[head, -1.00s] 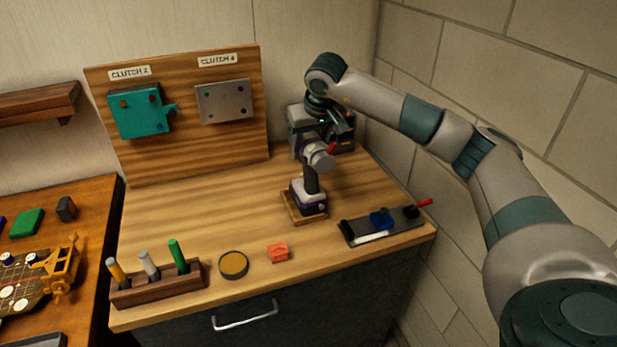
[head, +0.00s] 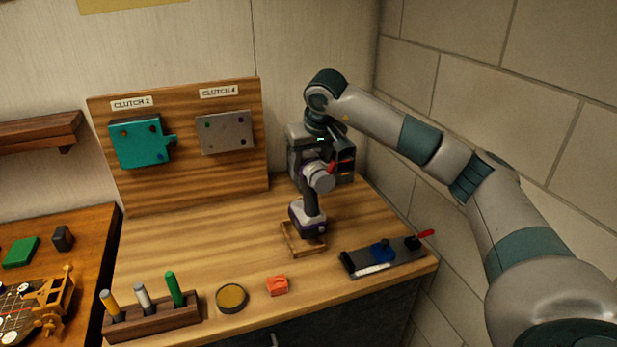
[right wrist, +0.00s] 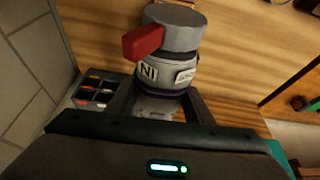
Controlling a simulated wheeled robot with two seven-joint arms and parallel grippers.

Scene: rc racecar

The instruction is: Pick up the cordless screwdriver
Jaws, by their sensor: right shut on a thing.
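The cordless screwdriver (head: 310,206) stands upright in the head view, with a grey round head, dark handle and a white and purple battery base. Its grey head with a red part shows in the right wrist view (right wrist: 172,38). My right gripper (right wrist: 160,106) is shut on the screwdriver's upper body, a finger on each side. The head view shows that gripper (head: 322,150) from above and behind the tool. The base appears slightly above its small wooden stand (head: 290,241), whose open inside shows. My left gripper is not in view.
A grey bin unit (head: 300,160) stands close behind the tool. A dark tray (head: 362,266) with a blue item lies to the right, near the brick wall. An orange block (head: 277,286), round tin (head: 232,298) and pen rack (head: 150,322) line the front. The left-middle worktop is clear.

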